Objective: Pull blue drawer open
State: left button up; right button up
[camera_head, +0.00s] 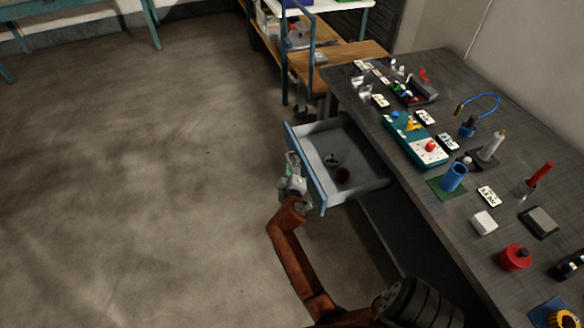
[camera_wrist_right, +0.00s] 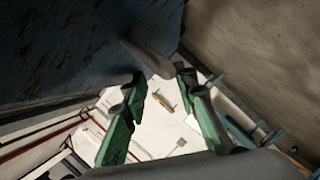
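The blue drawer (camera_head: 305,168) is pulled out from under the grey workbench, and its inside shows. Two small round dark items lie in it. My right gripper (camera_head: 290,172) is at the outer side of the drawer's blue front. In the right wrist view, its two green fingers (camera_wrist_right: 160,78) stand apart with a visible gap. A grey handle-like piece (camera_wrist_right: 148,58) shows at the fingertips, close to the dark blue drawer front (camera_wrist_right: 70,45). I cannot tell whether the fingers touch it. My left gripper is not in view.
The grey workbench (camera_head: 440,205) carries a blue cup (camera_head: 454,177), a red round part (camera_head: 515,257), a teal tray (camera_head: 415,140) and several cards. A wooden shelf unit (camera_head: 345,52) stands behind the drawer. The floor left of the drawer is clear.

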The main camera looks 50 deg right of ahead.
notch_tip(320, 180, up, 8)
jog(key=shift+a+r, duration=0.1)
jog(key=shift+w, duration=0.1)
jog(key=shift+r, duration=0.15)
